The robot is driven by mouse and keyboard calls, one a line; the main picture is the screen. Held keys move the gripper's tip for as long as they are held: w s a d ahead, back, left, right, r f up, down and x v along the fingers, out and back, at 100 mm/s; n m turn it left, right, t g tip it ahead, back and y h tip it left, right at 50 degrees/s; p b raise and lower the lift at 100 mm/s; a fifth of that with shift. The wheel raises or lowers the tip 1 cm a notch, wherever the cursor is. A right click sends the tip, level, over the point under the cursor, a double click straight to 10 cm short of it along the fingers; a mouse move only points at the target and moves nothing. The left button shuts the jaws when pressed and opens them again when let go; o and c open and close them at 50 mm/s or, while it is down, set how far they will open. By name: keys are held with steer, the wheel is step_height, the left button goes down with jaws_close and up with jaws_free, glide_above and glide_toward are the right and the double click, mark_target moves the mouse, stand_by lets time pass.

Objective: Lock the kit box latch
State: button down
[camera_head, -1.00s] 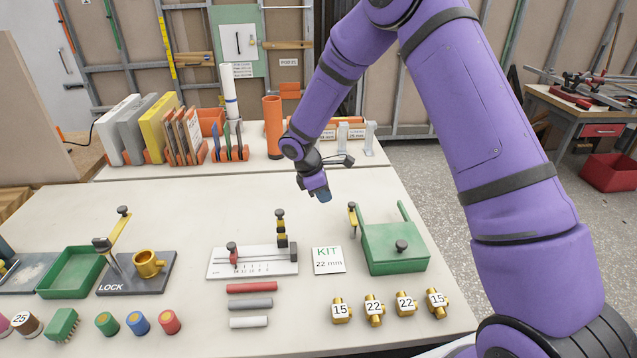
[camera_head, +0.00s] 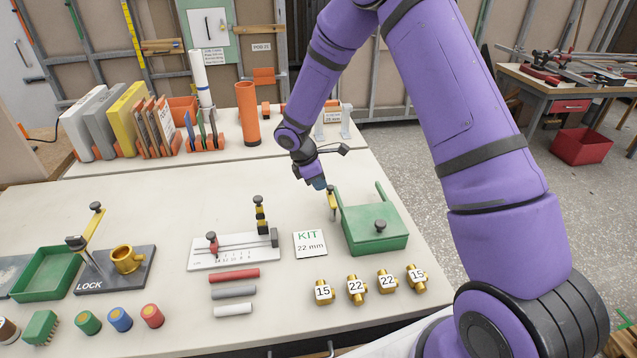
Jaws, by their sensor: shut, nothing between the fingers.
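The green kit box (camera_head: 375,238) stands at the right of the table with a dark round knob (camera_head: 380,226) on its top. A yellow latch lever (camera_head: 332,203) with a dark end stands upright at the box's left side. My gripper (camera_head: 319,184) is shut and empty, pointing down just above and left of the lever's top. I cannot tell whether it touches the lever. The white "KIT 22 mm" card (camera_head: 310,244) lies to the left of the box.
Several brass fittings (camera_head: 356,289) numbered 15 and 22 stand in front of the box. A white ruler fixture (camera_head: 233,252) and coloured rods (camera_head: 234,275) lie to the left. The LOCK clamp base (camera_head: 118,268) with a brass cup is farther left. An orange tube (camera_head: 248,113) stands behind.

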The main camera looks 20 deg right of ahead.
steer(key=shift+w+d+m+g, duration=0.2)
steer(key=shift+d+m+g, duration=0.3)
steer(key=shift+m, duration=0.8)
steer(key=s+d+m+g+y, duration=0.2)
steer(key=d+m+y, duration=0.3)
steer(key=m, duration=0.9)
steer(key=shift+s+d+m, duration=0.3)
steer(key=shift+s+d, duration=0.2)
steer(key=shift+d, duration=0.1)
stand_by(0.6)
steer(key=shift+s+d+m, duration=0.15)
steer(key=shift+s+m, duration=0.1)
steer(key=shift+m, duration=0.35)
stand_by(0.3)
stand_by(0.6)
steer(key=v, duration=1)
steer(key=shift+w+d+r, duration=0.25)
steer(key=shift+r, duration=0.05)
